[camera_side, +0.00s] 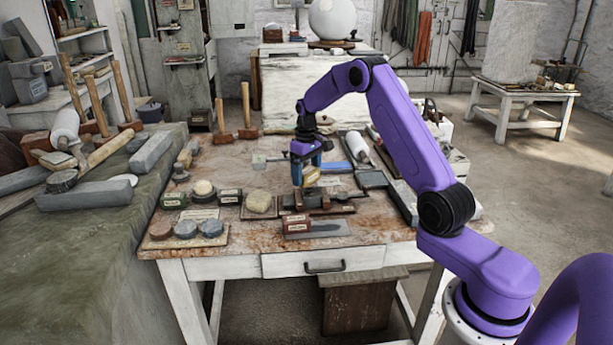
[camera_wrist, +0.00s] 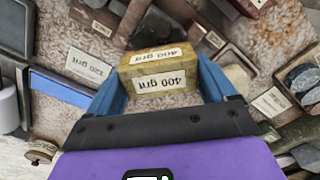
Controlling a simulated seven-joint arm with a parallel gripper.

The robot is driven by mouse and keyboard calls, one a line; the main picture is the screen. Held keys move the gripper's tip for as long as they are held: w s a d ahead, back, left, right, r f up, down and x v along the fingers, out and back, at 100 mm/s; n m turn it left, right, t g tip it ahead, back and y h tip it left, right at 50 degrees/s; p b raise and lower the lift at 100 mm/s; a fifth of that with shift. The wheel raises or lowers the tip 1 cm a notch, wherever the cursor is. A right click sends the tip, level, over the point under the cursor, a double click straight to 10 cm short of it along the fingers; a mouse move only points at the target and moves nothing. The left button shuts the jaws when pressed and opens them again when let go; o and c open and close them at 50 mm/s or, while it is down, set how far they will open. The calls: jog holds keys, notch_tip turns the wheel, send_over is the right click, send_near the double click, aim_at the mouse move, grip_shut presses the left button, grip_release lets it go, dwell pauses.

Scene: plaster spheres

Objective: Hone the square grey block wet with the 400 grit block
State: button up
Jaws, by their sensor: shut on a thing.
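My gripper (camera_wrist: 162,84) is shut on the yellowish 400 grit block (camera_wrist: 165,82), which sits between its blue fingers with the label facing the wrist camera. In the side view my gripper (camera_side: 305,163) is over the middle of the worktable, and the yellow block (camera_side: 311,174) shows below it. Whether the block touches anything beneath is unclear. A dark grey, squarish piece (camera_side: 371,179) lies to the right of my gripper; it shows at the upper left in the wrist view (camera_wrist: 14,26). I cannot tell whether it is the task's square grey block.
A blue strip (camera_side: 336,167) and a white roll (camera_side: 357,147) are near. Sponges, labelled boxes and round stones crowd the left of the worktable (camera_side: 235,262). Long grey blocks (camera_side: 84,195) lie on the left bench.

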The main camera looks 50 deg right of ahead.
jog(key=shift+r, duration=0.45)
jog(key=shift+r, duration=2)
jog(key=shift+s, duration=0.1)
